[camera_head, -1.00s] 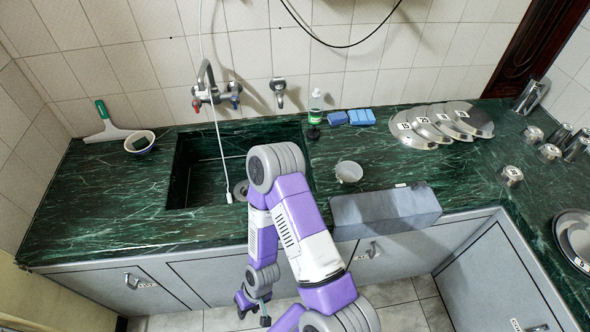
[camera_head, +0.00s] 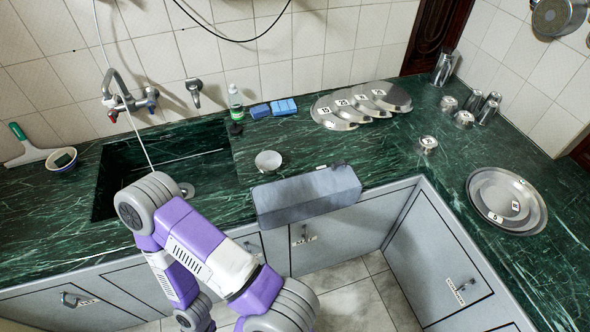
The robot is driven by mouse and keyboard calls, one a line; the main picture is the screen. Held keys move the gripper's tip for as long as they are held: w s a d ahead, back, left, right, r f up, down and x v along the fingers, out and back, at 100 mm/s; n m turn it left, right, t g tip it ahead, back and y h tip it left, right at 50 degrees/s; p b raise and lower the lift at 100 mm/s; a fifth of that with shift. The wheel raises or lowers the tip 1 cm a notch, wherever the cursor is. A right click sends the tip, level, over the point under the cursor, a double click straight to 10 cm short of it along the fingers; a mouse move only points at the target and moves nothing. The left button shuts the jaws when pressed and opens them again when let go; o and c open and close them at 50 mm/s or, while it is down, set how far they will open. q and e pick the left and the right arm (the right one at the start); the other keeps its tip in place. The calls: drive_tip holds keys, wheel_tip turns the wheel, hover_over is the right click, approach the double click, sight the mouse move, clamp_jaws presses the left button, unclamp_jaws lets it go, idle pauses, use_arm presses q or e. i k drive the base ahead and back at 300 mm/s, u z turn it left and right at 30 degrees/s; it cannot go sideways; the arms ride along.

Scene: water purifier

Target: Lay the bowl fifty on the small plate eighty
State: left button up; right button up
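Small steel bowls with tiny number tags stand on the green counter: one in front (camera_head: 428,145), one behind it (camera_head: 464,118) and one further back (camera_head: 448,103). Their numbers are too small to read, so I cannot tell which is bowl fifty. At the right, a smaller steel plate (camera_head: 500,190) lies on a larger round steel plate (camera_head: 541,222). The smaller plate's tag is unclear; the larger one's tag seems to begin with 5. Neither gripper shows.
Several tagged steel plates (camera_head: 338,115) overlap near the back wall. A grey box-like block (camera_head: 306,196) sits at the counter's front edge, with a pale bowl (camera_head: 268,161) behind it. Steel cups (camera_head: 488,110) stand by the right wall. The sink (camera_head: 105,185) is left. Counter around the plates is clear.

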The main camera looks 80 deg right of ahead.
sight(503, 201)
drive_tip(key=k, duration=0.3)
drive_tip(key=z, duration=1.05)
